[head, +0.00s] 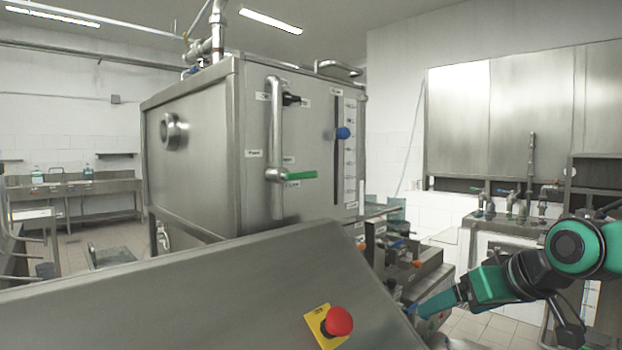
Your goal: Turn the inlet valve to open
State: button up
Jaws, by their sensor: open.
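A green-handled lever valve (290,175) sits low on the vertical steel pipe on the front of the steel tank (195,145). Its handle lies level, pointing right. Small labels around it are too small to read, so I cannot be sure which valve is the inlet. A blue-handled valve (190,71) shows on the pipework at the tank's top. My gripper (418,308) is at the lower right, at the end of my green and black arm, well apart from the green lever. It is open, and its fingers are small and hard to make out against the machine parts.
A sloped steel panel with a red emergency button (338,321) fills the foreground. A blue knob (343,133) sits in a slot beside a marked scale on the tank. Machine parts with orange knobs (416,264) lie near my gripper. A sink counter stands at the back right.

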jog(key=w+a+r+n+t+y, duration=0.3)
jog(key=w+a+r+n+y, duration=0.1)
jog(key=a+r, duration=0.75)
jog(key=n+t+y, duration=0.1)
jog(key=n+y, duration=0.2)
jog(key=y, duration=0.2)
send_near(302, 175)
jog(key=x, duration=0.8)
jog(key=shift+w+d+r, duration=0.2)
jog(key=shift+d, duration=0.1)
jog(key=c, duration=1.5)
